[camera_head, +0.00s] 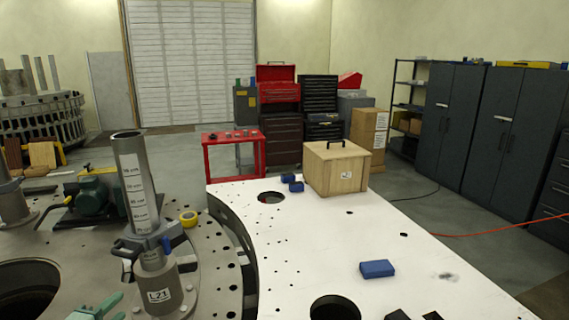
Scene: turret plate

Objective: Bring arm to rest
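My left gripper (112,304) shows at the bottom left edge as pale green parts, cut off by the frame. Its two fingers look apart, with nothing seen between them. It is below and left of a grey post labelled L21 (160,296), which carries a tall tube with a printed scale (138,190). I cannot tell the gap between gripper and post. My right gripper is not in view.
A white plate (300,240) with holes spreads to the right. It bears a wooden box (336,172), blue blocks (377,269) and a smaller pair (293,184). Two dark pieces (398,315) show at the bottom edge. A yellow tape roll (188,218) lies left.

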